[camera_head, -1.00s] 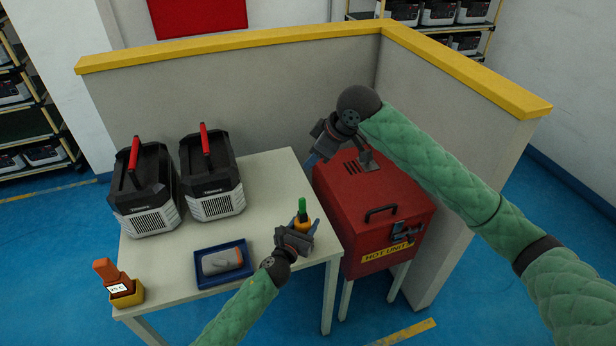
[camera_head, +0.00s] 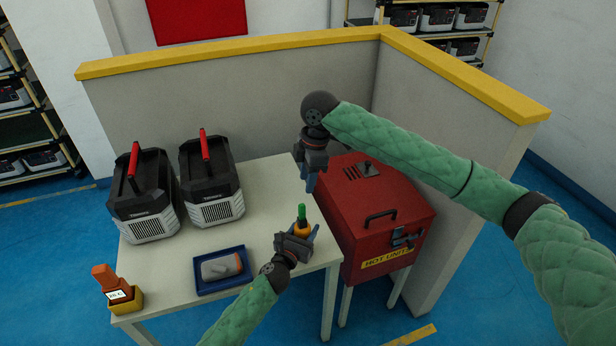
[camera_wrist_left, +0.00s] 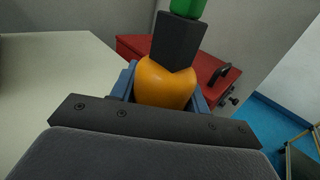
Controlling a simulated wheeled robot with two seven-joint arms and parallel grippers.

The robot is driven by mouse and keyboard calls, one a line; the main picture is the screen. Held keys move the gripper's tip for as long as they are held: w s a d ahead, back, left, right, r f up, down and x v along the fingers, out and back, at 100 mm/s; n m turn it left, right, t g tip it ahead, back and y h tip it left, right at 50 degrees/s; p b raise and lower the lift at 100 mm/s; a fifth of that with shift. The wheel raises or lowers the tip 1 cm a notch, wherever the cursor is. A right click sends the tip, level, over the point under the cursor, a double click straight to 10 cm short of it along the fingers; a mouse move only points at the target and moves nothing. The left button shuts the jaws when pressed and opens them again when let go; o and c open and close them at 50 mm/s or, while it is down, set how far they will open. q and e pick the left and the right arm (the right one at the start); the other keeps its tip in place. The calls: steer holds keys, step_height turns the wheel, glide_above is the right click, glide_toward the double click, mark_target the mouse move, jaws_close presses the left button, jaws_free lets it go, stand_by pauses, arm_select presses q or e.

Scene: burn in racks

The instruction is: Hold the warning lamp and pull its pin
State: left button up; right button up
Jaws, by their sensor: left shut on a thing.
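The warning lamp (camera_wrist_left: 165,85) has an orange rounded body, a dark block above it and a green top (camera_head: 301,211). It stands upright near the right edge of the table. My left gripper (camera_head: 302,232) is shut on the orange body; its blue fingers flank the lamp in the left wrist view (camera_wrist_left: 165,88). A separate pin cannot be made out. My right gripper (camera_head: 310,182) points down, above and behind the lamp, apart from it. Its fingertips are too small to tell whether they are open or shut.
A red box labelled HOT UNIT (camera_head: 375,215) stands right of the table (camera_head: 265,180). Two black-and-white units with red handles (camera_head: 145,195) (camera_head: 212,180) stand at the back left. A blue tray (camera_head: 222,287) holds a grey object. An orange-brown item sits in a yellow holder (camera_head: 127,300).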

mark_target(303, 205)
steer(key=shift+n, duration=0.4)
steer(key=f, duration=0.4)
steer(key=a+f, duration=0.1)
steer(key=f, duration=0.7)
steer(key=shift+s+a, duration=0.3)
steer(key=shift+a, duration=0.05)
steer(key=shift+r, duration=0.1)
jaws_close()
